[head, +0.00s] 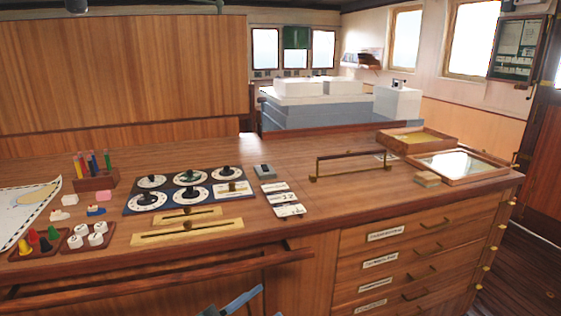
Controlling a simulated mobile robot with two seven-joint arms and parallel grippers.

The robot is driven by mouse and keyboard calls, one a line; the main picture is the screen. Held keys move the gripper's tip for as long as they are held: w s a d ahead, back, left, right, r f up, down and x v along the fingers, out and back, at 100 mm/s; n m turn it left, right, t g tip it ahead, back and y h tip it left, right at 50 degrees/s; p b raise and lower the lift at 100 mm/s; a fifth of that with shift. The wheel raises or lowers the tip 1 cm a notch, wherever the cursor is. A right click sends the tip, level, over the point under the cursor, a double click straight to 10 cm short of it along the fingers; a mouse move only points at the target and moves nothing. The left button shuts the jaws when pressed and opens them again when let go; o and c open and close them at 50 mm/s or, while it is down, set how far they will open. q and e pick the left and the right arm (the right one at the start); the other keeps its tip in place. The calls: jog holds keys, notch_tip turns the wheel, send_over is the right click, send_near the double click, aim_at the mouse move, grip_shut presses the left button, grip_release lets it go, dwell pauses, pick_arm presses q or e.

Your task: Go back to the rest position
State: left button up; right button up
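Neither gripper shows clearly in the head view. A blue, angular part (241,299) pokes in at the bottom edge, in front of the wooden counter (290,226). It looks like part of my own arm or gripper, but I cannot tell which part. No fingertips can be made out, and I see nothing held. My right gripper is out of view.
The counter carries a panel of dials (168,202), brass slider strips (187,231), a pen holder (97,180), trays of game pieces (38,244), a chart (22,212), a raised rail (352,155) and a framed glass panel (455,166). Labelled drawers (400,262) face me.

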pick_arm(q)
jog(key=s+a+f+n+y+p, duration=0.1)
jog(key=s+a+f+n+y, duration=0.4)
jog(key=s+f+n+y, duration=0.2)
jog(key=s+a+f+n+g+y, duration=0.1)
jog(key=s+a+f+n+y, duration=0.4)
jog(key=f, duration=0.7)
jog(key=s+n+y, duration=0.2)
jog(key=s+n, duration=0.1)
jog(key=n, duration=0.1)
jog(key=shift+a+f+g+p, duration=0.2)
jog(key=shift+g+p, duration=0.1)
jog(key=shift+p, duration=0.1)
